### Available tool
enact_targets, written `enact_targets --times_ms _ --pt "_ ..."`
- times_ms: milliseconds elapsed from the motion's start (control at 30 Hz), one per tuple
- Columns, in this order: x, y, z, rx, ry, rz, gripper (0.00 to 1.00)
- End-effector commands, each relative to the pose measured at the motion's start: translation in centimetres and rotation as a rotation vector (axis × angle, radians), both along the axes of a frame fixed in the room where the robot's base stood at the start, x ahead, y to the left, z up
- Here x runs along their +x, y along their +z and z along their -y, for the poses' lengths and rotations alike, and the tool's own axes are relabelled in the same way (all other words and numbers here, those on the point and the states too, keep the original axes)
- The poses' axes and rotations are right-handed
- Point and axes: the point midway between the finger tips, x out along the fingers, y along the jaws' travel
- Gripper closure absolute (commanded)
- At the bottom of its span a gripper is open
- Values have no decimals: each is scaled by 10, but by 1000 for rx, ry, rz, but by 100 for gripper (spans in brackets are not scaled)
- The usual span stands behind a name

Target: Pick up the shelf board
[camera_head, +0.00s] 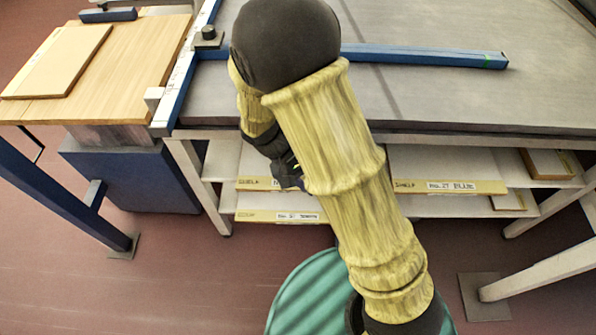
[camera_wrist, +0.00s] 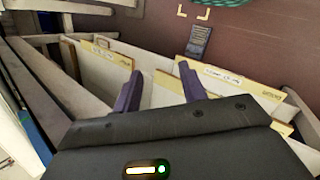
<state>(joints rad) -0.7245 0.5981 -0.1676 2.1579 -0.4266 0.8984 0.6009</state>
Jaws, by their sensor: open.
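Several pale boards with yellow front edges and white labels lie on the racks under the workbench. The right board (camera_head: 450,186) reads "SHELF" on its edge. A left board (camera_head: 258,184) sits level with it, its marking partly hidden, and a lower board (camera_head: 280,216) lies beneath. Which one is the task's shelf board I cannot tell for sure. My gripper (camera_wrist: 160,87) is open and empty, its two dark purple fingers pointing at the rack. The wrist view shows one labelled board (camera_wrist: 98,50) left of the fingers and another labelled board (camera_wrist: 232,80) to their right.
The grey bench top (camera_head: 440,95) overhangs the racks and carries a blue bar (camera_head: 430,56). White bench legs (camera_head: 545,272) stand at the sides. A wooden side table (camera_head: 140,50) with a loose panel (camera_head: 58,65) and a blue box (camera_head: 125,175) are at left. Red floor lies in front.

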Motion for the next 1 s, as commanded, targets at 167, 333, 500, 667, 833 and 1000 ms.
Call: enact_targets --times_ms 167,333,500,667,833,1000 --pt "4 -76 -32 -226 114 47 58" --pt "7 -129 -67 -431 233 163 58" --pt "5 -179 -110 -614 365 344 58" --pt "-4 -218 -154 -738 489 550 58" --pt "-13 -233 -180 -793 558 691 58" --pt "-14 -231 -184 -800 566 710 58"
